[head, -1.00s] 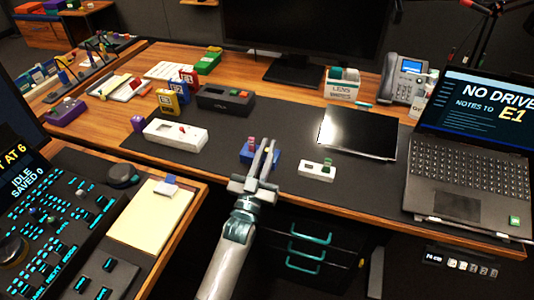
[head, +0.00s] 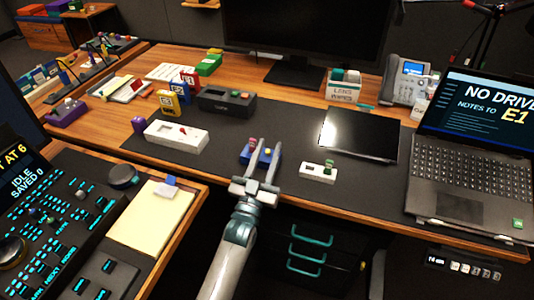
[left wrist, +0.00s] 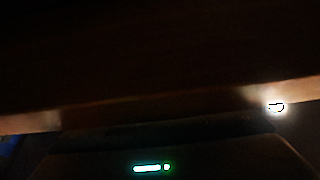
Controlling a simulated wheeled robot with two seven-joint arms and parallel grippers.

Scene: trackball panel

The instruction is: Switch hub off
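No label reading "hub" can be made out. My right gripper is not in view.
A black tablet (head: 358,135) and an open laptop (head: 470,165) lie to the right. A control console (head: 75,235) and a yellow pad (head: 150,213) are at the lower left.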

